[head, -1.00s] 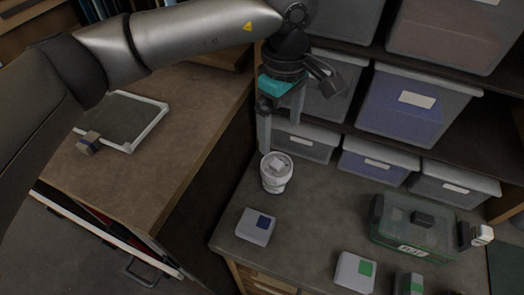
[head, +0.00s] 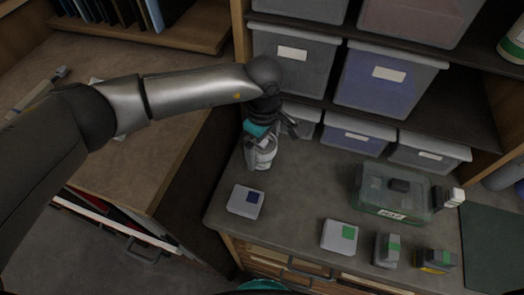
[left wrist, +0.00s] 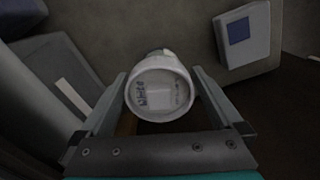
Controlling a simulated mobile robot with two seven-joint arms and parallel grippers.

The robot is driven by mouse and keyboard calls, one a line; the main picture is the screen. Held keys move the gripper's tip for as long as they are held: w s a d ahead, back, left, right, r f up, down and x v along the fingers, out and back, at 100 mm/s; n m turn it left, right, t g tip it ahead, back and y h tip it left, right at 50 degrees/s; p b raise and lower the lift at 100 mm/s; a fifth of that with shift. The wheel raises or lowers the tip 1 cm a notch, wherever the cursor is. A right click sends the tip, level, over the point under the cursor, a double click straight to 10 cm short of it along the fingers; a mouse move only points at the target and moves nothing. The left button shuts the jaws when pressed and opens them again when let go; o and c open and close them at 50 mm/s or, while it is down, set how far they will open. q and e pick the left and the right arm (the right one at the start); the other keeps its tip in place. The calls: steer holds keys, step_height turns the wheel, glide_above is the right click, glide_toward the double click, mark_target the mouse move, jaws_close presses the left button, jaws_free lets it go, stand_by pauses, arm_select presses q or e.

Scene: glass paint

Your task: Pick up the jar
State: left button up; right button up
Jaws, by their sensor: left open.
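The white jar (head: 262,155) stands upright on the grey counter (head: 300,185), near its left edge and in front of the storage bins. The left wrist view looks down on its round lid (left wrist: 160,92), which bears a pale label with dark writing. My left gripper (head: 258,146) is lowered over the jar. In the left wrist view the fingers of my left gripper (left wrist: 163,88) are apart, one on each side of the jar. I cannot tell whether either finger touches it. My right gripper is not in view.
A grey box with a blue square (head: 245,201) lies in front of the jar. A grey box with a green square (head: 340,236) and a green clear case (head: 392,191) stand to the right. Lidded bins (head: 357,134) line the back. The counter between them is bare.

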arm_select(q)
steer(key=shift+f, duration=0.85)
steer(key=c, duration=1.4)
steer(key=shift+o, duration=0.2)
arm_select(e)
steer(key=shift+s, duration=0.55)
arm_select(q)
steer(key=shift+w+r, duration=0.1)
steer(key=shift+r, duration=0.05)
step_height(320, 180, up, 20)
steer(key=b, duration=0.2)
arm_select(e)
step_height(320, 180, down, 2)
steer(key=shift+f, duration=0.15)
